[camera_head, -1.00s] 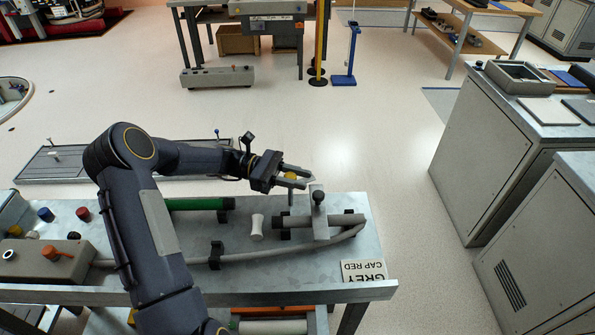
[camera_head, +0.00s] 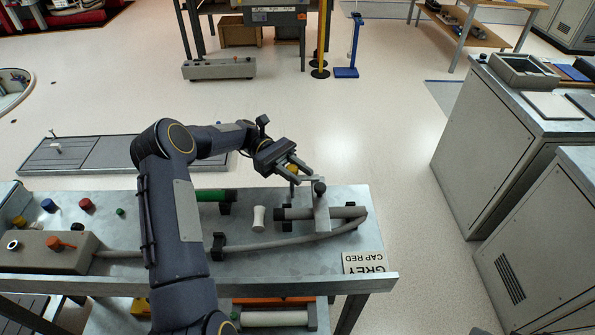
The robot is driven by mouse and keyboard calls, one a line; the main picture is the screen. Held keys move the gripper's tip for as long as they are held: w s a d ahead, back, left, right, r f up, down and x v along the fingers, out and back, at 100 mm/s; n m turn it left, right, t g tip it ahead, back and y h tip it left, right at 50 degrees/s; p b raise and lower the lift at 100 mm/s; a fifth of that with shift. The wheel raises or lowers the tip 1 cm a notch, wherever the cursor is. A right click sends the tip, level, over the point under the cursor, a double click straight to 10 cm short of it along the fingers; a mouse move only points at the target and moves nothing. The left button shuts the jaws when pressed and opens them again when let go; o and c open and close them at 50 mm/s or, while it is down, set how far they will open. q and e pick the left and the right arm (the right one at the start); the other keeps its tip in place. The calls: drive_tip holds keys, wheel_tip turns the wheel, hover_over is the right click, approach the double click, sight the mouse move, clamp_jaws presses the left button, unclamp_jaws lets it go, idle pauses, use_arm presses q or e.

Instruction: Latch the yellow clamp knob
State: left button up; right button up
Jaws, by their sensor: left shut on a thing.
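The yellow clamp knob (camera_head: 293,168) sits at the far edge of the metal bench, at the end of a thin rod beside the grey clamp block (camera_head: 321,212). My left gripper (camera_head: 300,174) is shut on the yellow knob, with its fingers either side of it. The fingers partly hide the knob and the rod under it. A black knob (camera_head: 319,188) stands on top of the clamp block, just right of the fingers. The clamp block straddles a grey tube (camera_head: 346,212) lying on the bench. My right gripper is not in view.
A white spool-shaped piece (camera_head: 259,219) stands left of the clamp. A grey hose (camera_head: 285,240) curves along the bench to a grey box (camera_head: 45,255). A sign (camera_head: 363,262) is at the front right corner. Grey cabinets (camera_head: 500,150) stand right, across clear floor.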

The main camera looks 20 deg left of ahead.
use_arm(q)
drive_tip(key=o, duration=1)
drive_tip(key=s+d+r, duration=0.2)
drive_tip(key=s+r, duration=0.2)
drive_tip(key=s+d+r, duration=0.2)
drive_tip(key=s+r, duration=0.2)
drive_tip(key=s+d+r, duration=0.2)
drive_tip(key=s+r, duration=0.2)
drive_tip(key=r, duration=0.1)
drive_tip(key=shift+s, duration=0.4)
